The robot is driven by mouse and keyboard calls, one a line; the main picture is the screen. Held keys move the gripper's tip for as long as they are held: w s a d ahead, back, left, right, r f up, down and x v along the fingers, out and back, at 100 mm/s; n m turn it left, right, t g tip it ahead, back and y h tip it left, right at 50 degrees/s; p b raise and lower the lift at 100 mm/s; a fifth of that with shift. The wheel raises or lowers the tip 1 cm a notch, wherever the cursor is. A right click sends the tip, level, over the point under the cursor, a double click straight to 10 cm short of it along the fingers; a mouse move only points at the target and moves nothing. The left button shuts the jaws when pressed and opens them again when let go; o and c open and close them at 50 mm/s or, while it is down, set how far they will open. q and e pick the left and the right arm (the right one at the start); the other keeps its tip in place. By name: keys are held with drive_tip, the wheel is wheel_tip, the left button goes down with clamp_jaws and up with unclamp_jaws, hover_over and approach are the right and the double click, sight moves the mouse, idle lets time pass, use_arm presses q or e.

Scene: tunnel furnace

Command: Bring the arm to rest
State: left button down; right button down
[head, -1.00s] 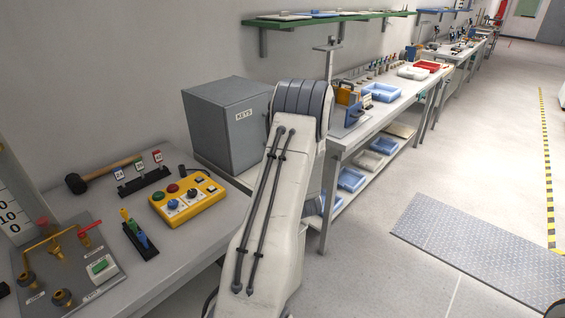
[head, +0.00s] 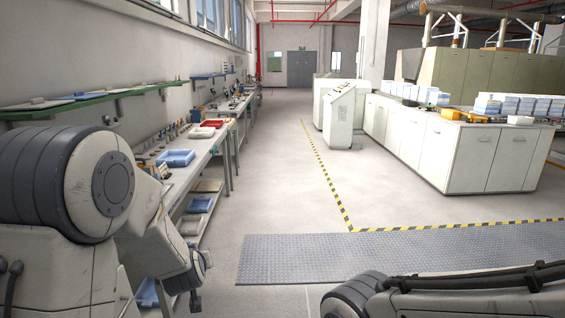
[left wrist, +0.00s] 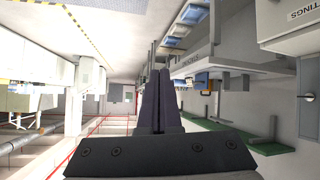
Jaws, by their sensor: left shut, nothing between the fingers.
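My left gripper (left wrist: 160,102) is shut and empty in the left wrist view. Its two dark fingers lie together, touching nothing, with the room behind them upside down. In the head view my left arm (head: 100,190) is folded at the left, large and close, in front of the workbench row; its gripper cannot be made out clearly there. My right arm (head: 450,295) lies across the bottom right corner, and its gripper is out of view.
The workbench (head: 190,172) with a blue tray (head: 176,158) and a red tray (head: 214,123) runs along the left wall under a green shelf (head: 95,102). White cabinets (head: 455,150) stand at the right. The floor between is clear, with a metal floor plate (head: 400,252).

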use_arm(q)
drive_tip(key=s+d+r+m+g+h, duration=0.1)
drive_tip(key=s+d+m+g+h, duration=0.15)
drive_tip(key=s+d, duration=0.5)
drive_tip(key=s+d+m+g+h, duration=0.2)
drive_tip(key=s+d+m+h, duration=0.15)
drive_tip(key=d, duration=0.65)
drive_tip(key=s+d+r+m+g+y, duration=0.1)
drive_tip(key=s+m+g, duration=0.5)
drive_tip(key=s, duration=1.7)
drive_tip(key=shift+s+r+y, duration=0.3)
drive_tip(key=shift+r+y, duration=0.05)
drive_tip(key=shift+y, duration=0.25)
